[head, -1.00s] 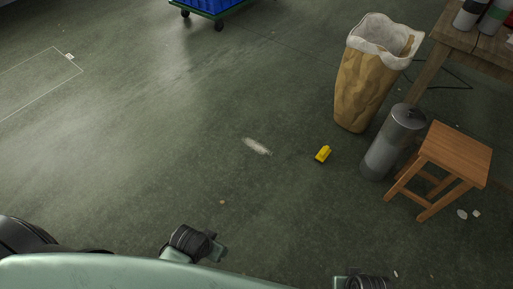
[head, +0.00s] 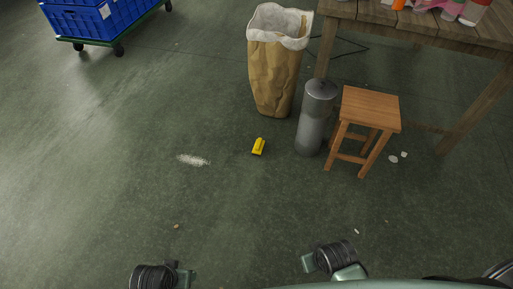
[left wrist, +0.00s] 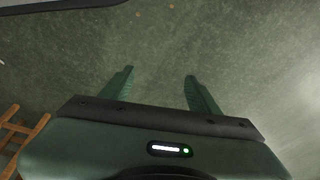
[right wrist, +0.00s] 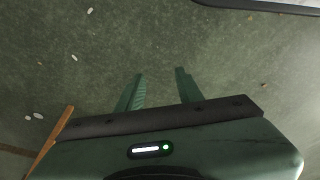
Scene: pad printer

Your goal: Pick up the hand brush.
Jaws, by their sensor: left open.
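A small yellow object (head: 258,147) lies on the floor near the middle of the head view. It may be the hand brush, but it is too small to tell for sure. Neither wrist view shows it. My left gripper (left wrist: 159,76) has its two fingers apart with only floor between them. My right gripper (right wrist: 160,74) also has its fingers apart and empty.
A whitish patch (head: 193,160) lies on the floor left of the yellow object. Behind and right stand a paper sack (head: 273,80), a grey cylinder (head: 314,125), a wooden stool (head: 370,106) and a workbench (head: 420,28). A blue crate (head: 85,20) sits on a dolly. Nearer floor is mostly clear.

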